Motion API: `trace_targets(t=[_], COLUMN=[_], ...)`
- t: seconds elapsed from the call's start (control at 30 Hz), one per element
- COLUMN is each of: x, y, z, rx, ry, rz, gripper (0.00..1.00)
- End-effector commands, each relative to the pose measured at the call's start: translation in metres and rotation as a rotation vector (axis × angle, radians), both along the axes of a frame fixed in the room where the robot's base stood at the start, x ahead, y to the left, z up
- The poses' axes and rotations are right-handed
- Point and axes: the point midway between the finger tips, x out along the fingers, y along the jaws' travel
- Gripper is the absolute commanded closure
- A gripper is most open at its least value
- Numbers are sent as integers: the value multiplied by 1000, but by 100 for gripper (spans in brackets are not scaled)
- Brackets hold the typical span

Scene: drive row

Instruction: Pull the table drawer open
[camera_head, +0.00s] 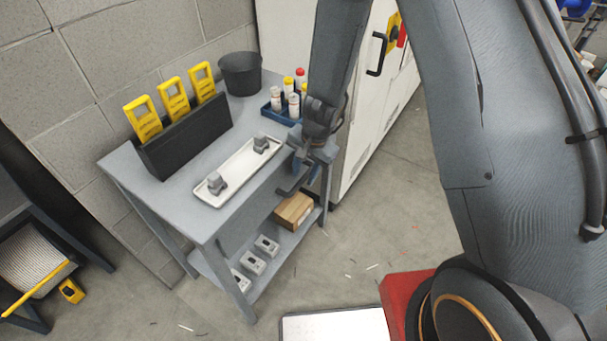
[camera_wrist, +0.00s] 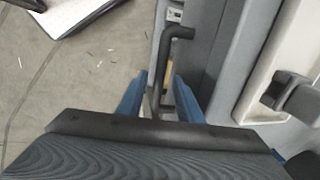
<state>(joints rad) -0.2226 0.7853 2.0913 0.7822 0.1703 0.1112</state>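The grey table (camera_head: 150,178) stands against the block wall in the head view. A dark bar handle (camera_wrist: 166,65) stands off the table's front in the wrist view; its bent end also shows in the head view (camera_head: 288,187). My gripper (camera_head: 302,172) is at the table's front edge, by this handle. In the wrist view its blue fingers (camera_wrist: 159,88) are apart, one on each side of the bar, with gaps visible.
A white tray (camera_head: 232,180) with two grey parts lies on the tabletop. A dark rack with yellow tools (camera_head: 174,97), a black bin (camera_head: 240,72) and a blue bottle tray (camera_head: 270,114) stand behind. A cardboard box (camera_head: 294,211) sits on the lower shelf. A white cabinet (camera_head: 368,120) is close on the right.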

Motion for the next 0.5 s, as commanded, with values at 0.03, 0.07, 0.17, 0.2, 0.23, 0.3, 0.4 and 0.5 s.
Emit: trace_targets(t=[0.03, 0.07, 0.17, 0.2, 0.23, 0.3, 0.4, 0.5], x=[0, 1, 1, 1, 1, 1, 1, 1], y=[1, 1, 2, 2, 2, 2, 2, 2], z=[-4, -5, -7, -8, -8, -7, -7, -7], rx=[-1, 0, -1, -1, 0, 0, -1, -1], ry=[1, 0, -1, -1, -2, -2, -1, -1], rz=[0, 0, 2, 2, 2, 2, 2, 2], gripper=[67, 67, 67, 67, 67, 67, 71, 88])
